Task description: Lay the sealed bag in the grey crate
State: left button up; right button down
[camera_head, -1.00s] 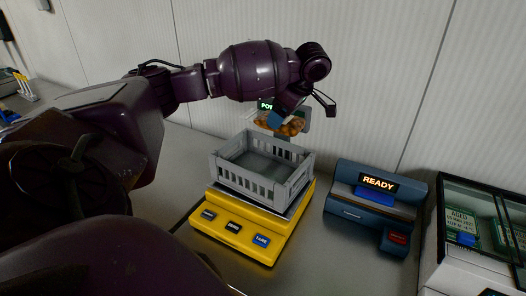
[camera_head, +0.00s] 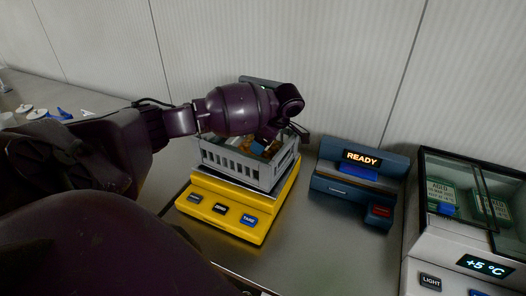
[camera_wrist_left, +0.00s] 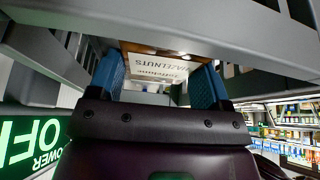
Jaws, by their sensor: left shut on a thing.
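My left gripper (camera_head: 268,136) reaches down into the grey crate (camera_head: 237,166), its fingers mostly hidden behind my wrist. The sealed bag shows as a brown and orange patch (camera_head: 252,148) inside the crate walls. In the left wrist view, the blue fingers (camera_wrist_left: 160,88) stand on both sides of the bag, whose white label (camera_wrist_left: 160,66) reads hazelnuts, upside down. The gripper is shut on the bag. Grey crate bars (camera_wrist_left: 190,28) cross the top of that view. Whether the bag touches the crate floor I cannot tell. My right gripper is out of view.
The crate stands on a yellow scale (camera_head: 228,212) with several buttons. A green-lit "power off" display (camera_wrist_left: 30,145) is close in the wrist view. A blue device reading READY (camera_head: 360,180) and a glass-topped cooler (camera_head: 470,215) stand to the right. The wall is close behind.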

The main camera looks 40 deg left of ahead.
pick_arm(q)
jog(key=shift+f, duration=2.15)
jog(key=shift+f, duration=0.1)
jog(key=o, duration=1.5)
jog(key=shift+c, duration=0.2)
jog(key=v, duration=1.1)
jog(key=shift+d+r, duration=0.1)
jog(key=shift+r, duration=0.35)
jog(key=shift+d+r, duration=0.1)
jog(key=shift+r, duration=0.05)
